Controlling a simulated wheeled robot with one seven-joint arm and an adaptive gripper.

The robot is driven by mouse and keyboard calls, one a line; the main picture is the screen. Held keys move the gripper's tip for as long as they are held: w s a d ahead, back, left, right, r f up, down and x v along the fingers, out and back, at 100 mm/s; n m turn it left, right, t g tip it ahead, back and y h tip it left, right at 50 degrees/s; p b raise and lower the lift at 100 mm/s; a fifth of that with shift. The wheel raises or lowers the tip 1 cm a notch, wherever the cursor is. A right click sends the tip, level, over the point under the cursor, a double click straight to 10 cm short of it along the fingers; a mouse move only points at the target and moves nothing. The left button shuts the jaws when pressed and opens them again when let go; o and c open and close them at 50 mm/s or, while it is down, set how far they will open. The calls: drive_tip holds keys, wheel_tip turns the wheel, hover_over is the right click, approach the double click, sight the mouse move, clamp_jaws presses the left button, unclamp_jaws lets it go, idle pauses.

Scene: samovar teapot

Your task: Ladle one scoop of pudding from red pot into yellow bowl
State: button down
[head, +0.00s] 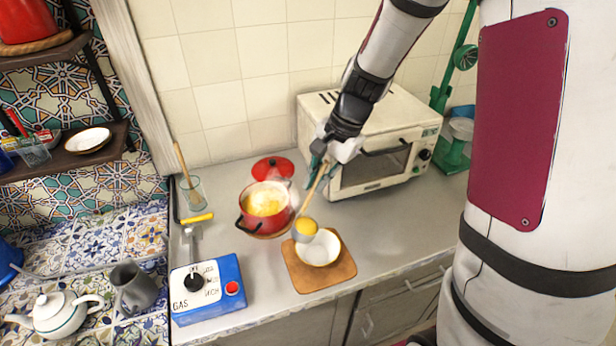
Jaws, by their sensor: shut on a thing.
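The red pot (279,218) stands on the counter with yellow pudding (264,204) inside. My gripper (322,166) is shut on the handle of a ladle (312,192), to the right of and above the pot. The ladle's bowl holds yellow pudding (307,227) and hangs over the upper left part of the bowl (325,251). That bowl looks white inside with a yellow rim and sits on a wooden board (311,282). I cannot tell whether the ladle touches the bowl's rim. No pudding shows on the visible inside of the bowl.
A red lid (272,168) lies behind the pot. A white toaster oven (372,140) stands behind my gripper. A blue gas box (207,288) with a yellow-handled valve (197,219) is at left. A glass (193,194) stands by the wall. Counter right of the board is clear.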

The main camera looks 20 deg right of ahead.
drive_tip(key=s+d+f+t+y+b, duration=0.3)
drive_tip(key=d+f+y+b, duration=0.4)
drive_tip(key=b, duration=0.6)
drive_tip(key=shift+d+f+t+y, duration=0.35)
drive_tip(key=shift+d+y, duration=0.5)
drive_tip(key=shift+y, duration=0.45)
drive_tip(key=shift+r, duration=0.1)
